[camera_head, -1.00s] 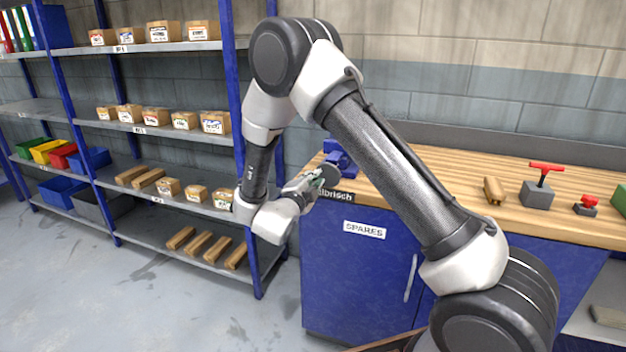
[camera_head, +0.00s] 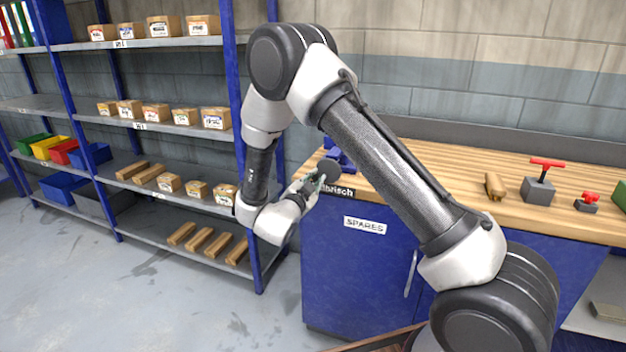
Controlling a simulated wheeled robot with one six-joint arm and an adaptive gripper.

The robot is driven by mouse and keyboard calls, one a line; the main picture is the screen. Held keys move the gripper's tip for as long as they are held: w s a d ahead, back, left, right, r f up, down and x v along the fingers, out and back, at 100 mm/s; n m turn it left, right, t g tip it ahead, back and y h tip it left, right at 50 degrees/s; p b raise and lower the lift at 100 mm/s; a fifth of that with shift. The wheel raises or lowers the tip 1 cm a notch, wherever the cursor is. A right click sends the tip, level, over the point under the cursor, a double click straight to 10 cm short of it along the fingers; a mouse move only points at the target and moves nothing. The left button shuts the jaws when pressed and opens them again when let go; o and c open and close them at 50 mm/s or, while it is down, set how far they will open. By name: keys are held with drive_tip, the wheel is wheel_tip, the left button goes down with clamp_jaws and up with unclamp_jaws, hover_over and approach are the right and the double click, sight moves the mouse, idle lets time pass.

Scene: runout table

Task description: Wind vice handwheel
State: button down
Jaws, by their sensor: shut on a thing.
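The blue vice (camera_head: 345,160) sits at the left front corner of the wooden bench, partly hidden behind my arm. Its dark grey handwheel (camera_head: 328,171) faces left, towards my gripper. My gripper (camera_head: 317,184) is at the handwheel, just off the bench's left front edge, and is shut on it. The contact is small in the picture, and the exact grip on the rim cannot be made out.
Blue shelving (camera_head: 250,200) with boxes stands left. A blue cabinet (camera_head: 345,270) is below the bench.

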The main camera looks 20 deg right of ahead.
drive_tip(key=n, duration=0.3)
drive_tip(key=shift+s+d+f, duration=0.15)
drive_tip(key=shift+d+f, duration=0.05)
drive_tip(key=shift+f, duration=0.2)
drive_tip(key=shift+s+d+f+n, duration=0.1)
drive_tip(key=shift+d+f+n, duration=0.1)
drive_tip(key=shift+n, duration=0.8)
drive_tip(key=shift+s+d+f+n, duration=0.1)
drive_tip(key=shift+f+n, duration=0.05)
drive_tip(key=shift+n, duration=0.85)
drive_tip(key=shift+n, duration=0.5)
drive_tip(key=c, duration=1.4)
unclamp_jaws()
drive_tip(key=shift+c, duration=0.2)
